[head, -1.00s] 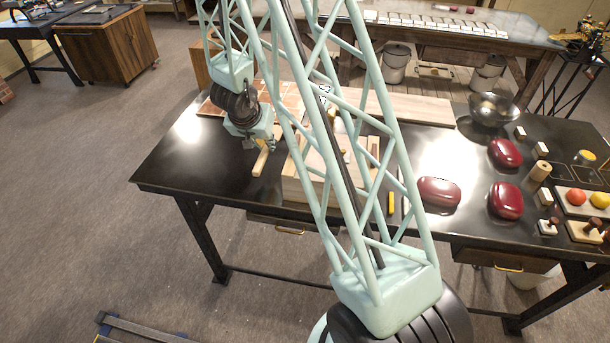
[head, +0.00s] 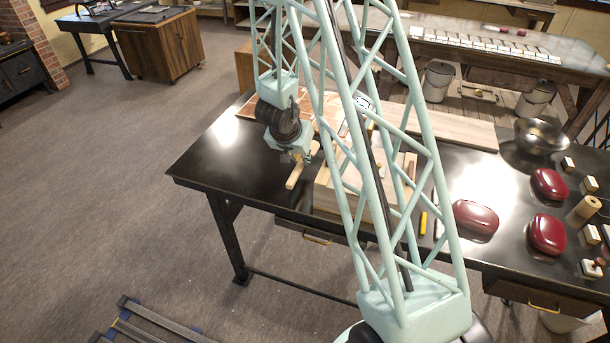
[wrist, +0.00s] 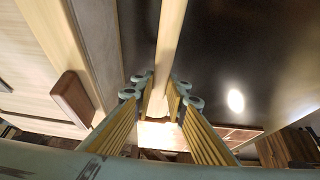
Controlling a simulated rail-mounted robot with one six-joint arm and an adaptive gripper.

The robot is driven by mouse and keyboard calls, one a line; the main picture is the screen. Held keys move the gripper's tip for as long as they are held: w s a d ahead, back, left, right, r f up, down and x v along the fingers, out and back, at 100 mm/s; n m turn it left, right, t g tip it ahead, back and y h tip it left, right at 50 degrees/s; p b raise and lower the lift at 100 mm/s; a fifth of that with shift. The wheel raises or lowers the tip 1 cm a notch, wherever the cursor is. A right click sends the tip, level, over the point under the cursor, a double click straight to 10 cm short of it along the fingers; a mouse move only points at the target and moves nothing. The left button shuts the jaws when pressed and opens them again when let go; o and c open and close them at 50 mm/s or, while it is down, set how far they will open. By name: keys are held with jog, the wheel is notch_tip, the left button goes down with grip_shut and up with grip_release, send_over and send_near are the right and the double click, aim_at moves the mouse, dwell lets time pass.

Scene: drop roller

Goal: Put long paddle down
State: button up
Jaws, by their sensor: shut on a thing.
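The long paddle is a narrow, light-wood strip (head: 294,180) at the left part of the black table, just left of a pale wooden box. My gripper (head: 297,154) is shut on it. In the wrist view the paddle (wrist: 171,40) runs from the top edge down between the fingers of my gripper (wrist: 160,97). The dark tabletop shows beyond it. I cannot tell whether the paddle touches the table. Its gripped part is partly hidden by the fingers.
The pale wooden box (head: 325,196) stands close beside the paddle, partly behind my arm. A brown block (wrist: 72,98) sits on its side in the wrist view. The black table's left end (head: 215,160) is clear. Red cases (head: 476,216) lie to the right.

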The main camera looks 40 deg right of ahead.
jog(key=shift+f, duration=1.4)
jog(key=shift+f, duration=0.1)
jog(key=shift+f+b, duration=0.55)
jog(key=shift+f, duration=1.2)
jog(key=shift+f, duration=0.15)
jog(key=o, duration=0.9)
